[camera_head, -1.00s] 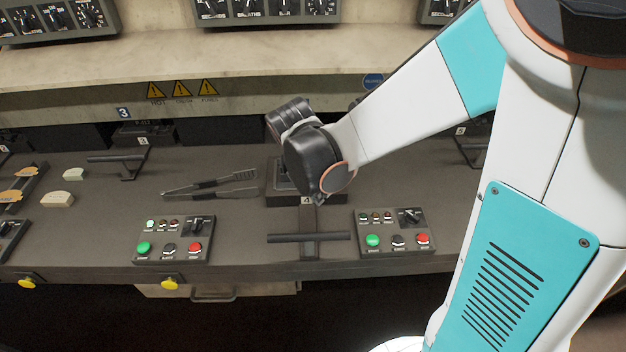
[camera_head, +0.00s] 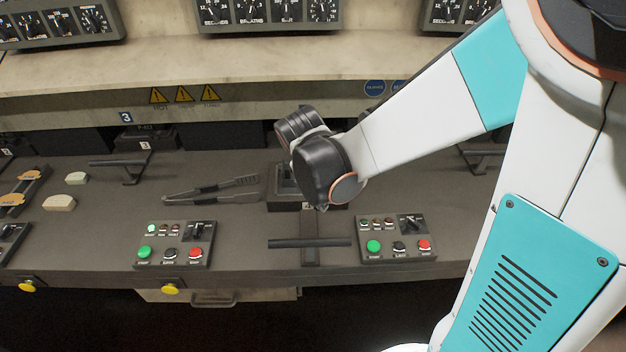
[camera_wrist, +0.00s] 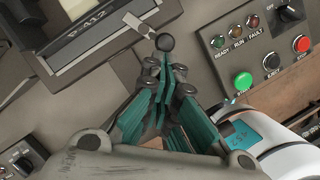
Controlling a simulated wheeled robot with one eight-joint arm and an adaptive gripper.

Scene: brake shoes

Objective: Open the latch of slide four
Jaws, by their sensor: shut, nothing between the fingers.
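The slide four unit (camera_head: 283,206) is a dark block on the bench, largely hidden behind my black wrist joint; its number plate is mostly covered. Its T-shaped bar handle (camera_head: 310,243) stands out toward the bench's front edge. My gripper (camera_wrist: 165,68) has teal fingers, shut and empty, with tips right beside the knob. I cannot tell whether they touch it.
Button panels stand left (camera_head: 175,244) and right (camera_head: 397,238) of the T-handle. Black tongs (camera_head: 215,189) lie left of slide four. Slide three's handle (camera_head: 130,165) is farther left, near two pale blocks. A ledge with warning signs (camera_head: 183,95) overhangs the back.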

